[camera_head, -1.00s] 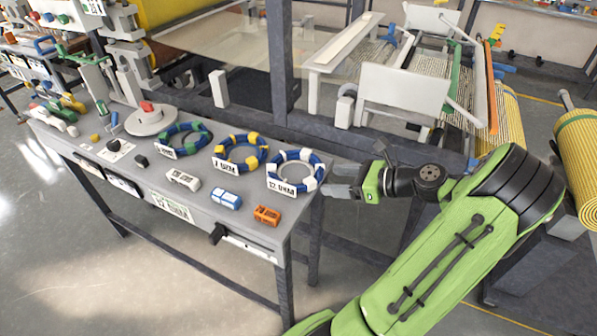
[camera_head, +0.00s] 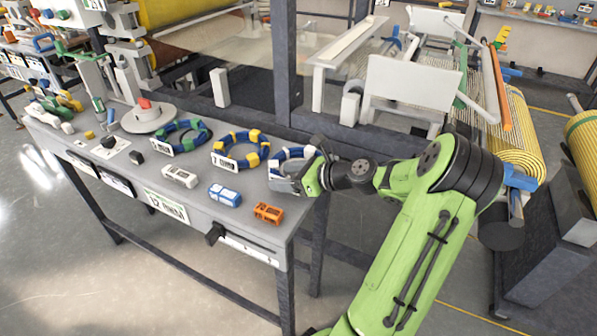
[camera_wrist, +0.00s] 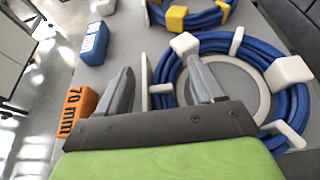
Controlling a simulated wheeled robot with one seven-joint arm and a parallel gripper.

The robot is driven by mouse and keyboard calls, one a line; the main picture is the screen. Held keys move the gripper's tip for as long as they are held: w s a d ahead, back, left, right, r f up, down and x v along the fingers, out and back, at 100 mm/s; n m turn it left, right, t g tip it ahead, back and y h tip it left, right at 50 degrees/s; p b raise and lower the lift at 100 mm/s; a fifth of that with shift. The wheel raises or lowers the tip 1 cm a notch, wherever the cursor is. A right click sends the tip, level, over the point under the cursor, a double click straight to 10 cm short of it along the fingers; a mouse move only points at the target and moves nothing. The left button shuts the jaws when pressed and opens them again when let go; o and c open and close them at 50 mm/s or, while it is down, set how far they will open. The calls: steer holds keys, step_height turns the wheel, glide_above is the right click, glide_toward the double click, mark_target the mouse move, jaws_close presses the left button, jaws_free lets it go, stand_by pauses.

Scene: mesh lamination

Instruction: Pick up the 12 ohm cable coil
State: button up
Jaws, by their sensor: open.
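The 12 ohm cable coil (camera_head: 283,156) is blue with white clips. It lies flat near the right end of the table, partly hidden by my gripper (camera_head: 297,178) in the head view. In the wrist view the coil (camera_wrist: 292,101) lies around a pale round disc. My gripper (camera_wrist: 160,90) is open, with one finger over the inside of the coil and the other outside its left side. The coil's white label plate (camera_wrist: 144,82) stands edge-on between the fingers. I cannot tell whether the fingers touch anything.
A coil with yellow clips (camera_head: 240,138) and one with green clips (camera_head: 199,126) lie to the left. An orange block (camera_head: 268,213), a blue block (camera_head: 224,195) and a white block (camera_head: 180,177) sit along the table's front (camera_head: 150,187). A dark post stands behind.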

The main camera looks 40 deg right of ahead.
jaws_close()
steer(key=shift+r, duration=0.1)
